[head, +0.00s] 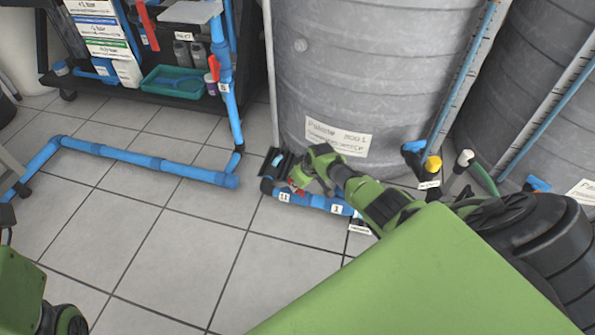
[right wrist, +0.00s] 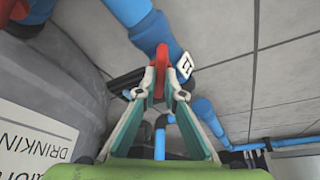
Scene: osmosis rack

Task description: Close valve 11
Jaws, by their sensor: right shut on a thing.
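Valve 11 sits on a blue pipe low by the grey tank, with its white "11" label (head: 285,197) facing up in the head view. The label also shows in the right wrist view (right wrist: 184,66). The valve's red handle (right wrist: 161,58) is between the fingertips of my right gripper (right wrist: 160,88), which is shut on it. In the head view my right gripper (head: 297,184) reaches down to the valve and hides most of the handle. Only part of my left arm shows at the lower left; its gripper is out of view.
The large grey tank (head: 370,70) stands right behind the valve. A second valve label "1" (head: 336,209) is on the same pipe. A yellow-capped fitting (head: 433,164) stands to the right. A black shelf cart (head: 130,88) is at the upper left. The tiled floor (head: 190,250) in front is clear.

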